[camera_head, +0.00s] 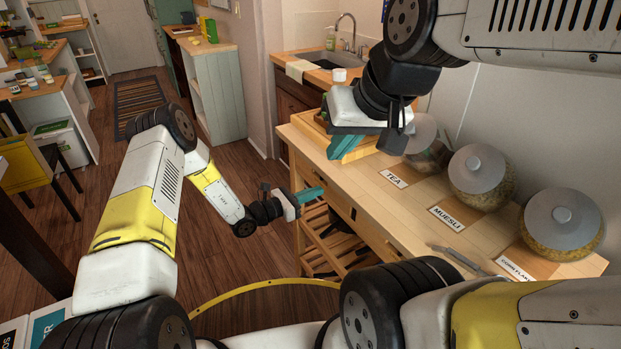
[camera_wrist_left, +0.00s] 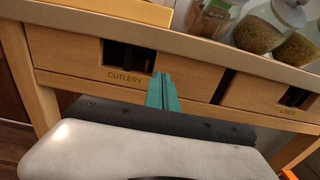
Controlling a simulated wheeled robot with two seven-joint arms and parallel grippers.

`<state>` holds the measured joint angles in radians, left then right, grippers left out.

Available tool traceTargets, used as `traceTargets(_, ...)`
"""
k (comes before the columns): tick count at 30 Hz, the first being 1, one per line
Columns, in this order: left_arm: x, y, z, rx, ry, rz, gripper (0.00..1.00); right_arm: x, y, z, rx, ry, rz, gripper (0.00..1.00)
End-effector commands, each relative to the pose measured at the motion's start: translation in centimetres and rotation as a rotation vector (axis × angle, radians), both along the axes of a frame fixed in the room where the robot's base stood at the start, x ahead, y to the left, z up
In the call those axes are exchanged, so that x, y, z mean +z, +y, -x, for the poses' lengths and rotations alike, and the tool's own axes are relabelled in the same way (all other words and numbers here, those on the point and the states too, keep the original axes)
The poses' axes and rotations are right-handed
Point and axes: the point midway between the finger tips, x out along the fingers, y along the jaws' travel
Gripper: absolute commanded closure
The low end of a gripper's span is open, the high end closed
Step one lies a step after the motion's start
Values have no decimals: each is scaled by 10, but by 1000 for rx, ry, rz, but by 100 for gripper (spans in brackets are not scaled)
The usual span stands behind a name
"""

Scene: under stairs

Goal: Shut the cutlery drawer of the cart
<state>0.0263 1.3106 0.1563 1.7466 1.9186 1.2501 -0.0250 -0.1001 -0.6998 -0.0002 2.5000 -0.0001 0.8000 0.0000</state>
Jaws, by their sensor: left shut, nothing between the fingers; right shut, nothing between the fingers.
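The wooden cart (camera_head: 440,245) stands at the right of the head view. In the left wrist view, the cutlery drawer (camera_wrist_left: 185,82) has a pale wooden front, a CUTLERY label and a dark cut-out grip. Its front looks nearly level with the cart frame; I cannot tell whether a small gap is left. My left gripper (camera_head: 312,194) is shut and empty at the cart's front, its teal fingers (camera_wrist_left: 163,78) over the drawer front's lower edge, right of the label. Contact is unclear. My right gripper (camera_head: 345,146) is shut and empty above the cart top's far end.
Jars stand along the cart top by the wall: a tea jar (camera_head: 428,140), a muesli jar (camera_head: 481,177) and a corn flakes jar (camera_head: 562,225). A second drawer, labelled LINEN (camera_wrist_left: 263,98), sits right of the cutlery drawer. The wooden floor (camera_head: 225,265) left of the cart is clear.

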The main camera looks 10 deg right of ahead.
Motion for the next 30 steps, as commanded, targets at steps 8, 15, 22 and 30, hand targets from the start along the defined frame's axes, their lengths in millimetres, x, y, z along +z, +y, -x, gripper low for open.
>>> traceTargets(8, -1, 65, 18, 4, 3, -1, 100, 0, 0, 0, 0, 1, 0, 100)
traceTargets(15, -1, 96, 31, 0, 2, -2, 100, 0, 0, 0, 0, 0, 0, 100)
traceTargets(22, 3, 103, 34, -9, -8, -5, 100, 0, 0, 0, 0, 0, 0, 100)
traceTargets(30, 86, 102, 57, -224, -208, -142, 100, 0, 0, 0, 0, 0, 0, 100)
